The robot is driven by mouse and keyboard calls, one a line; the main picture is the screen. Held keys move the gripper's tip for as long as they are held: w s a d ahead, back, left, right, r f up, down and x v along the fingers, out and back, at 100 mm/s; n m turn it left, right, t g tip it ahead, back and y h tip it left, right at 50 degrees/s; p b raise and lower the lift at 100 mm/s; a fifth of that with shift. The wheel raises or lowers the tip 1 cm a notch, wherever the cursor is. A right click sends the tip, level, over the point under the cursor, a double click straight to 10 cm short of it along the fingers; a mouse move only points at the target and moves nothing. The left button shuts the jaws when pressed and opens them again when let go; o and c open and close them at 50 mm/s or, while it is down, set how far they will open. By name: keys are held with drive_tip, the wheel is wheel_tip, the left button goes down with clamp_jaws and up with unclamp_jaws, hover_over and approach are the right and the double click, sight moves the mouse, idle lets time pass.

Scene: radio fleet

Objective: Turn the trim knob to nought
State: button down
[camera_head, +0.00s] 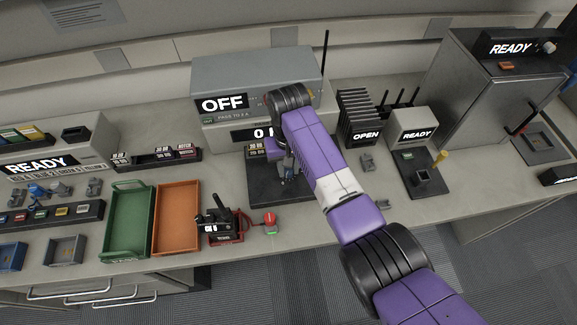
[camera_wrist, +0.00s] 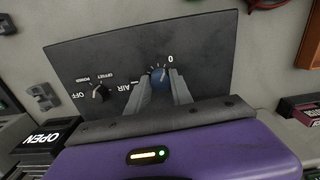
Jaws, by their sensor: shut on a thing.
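The knob's pointer cannot be made out. A black knob (camera_wrist: 99,93) with POWER, OFFSET and OFF markings sits to the left on the same panel. In the head view my gripper (camera_head: 288,168) is low over the dark panel (camera_head: 265,190), and my arm hides the knobs.
A grey unit (camera_head: 235,72) with an OFF display stands behind the panel, its antenna upright at right. An orange tray (camera_head: 177,215), a green tray (camera_head: 117,241) and a handset (camera_head: 213,214) in a red holder lie left. A READY box (camera_head: 412,122) stands right.

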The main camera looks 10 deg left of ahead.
sight(288, 170)
drive_tip(key=shift+r, duration=0.1)
drive_tip(key=c, duration=1.1)
unclamp_jaws()
drive_tip(key=shift+r+b, duration=0.35)
drive_tip(key=shift+r, duration=3.5)
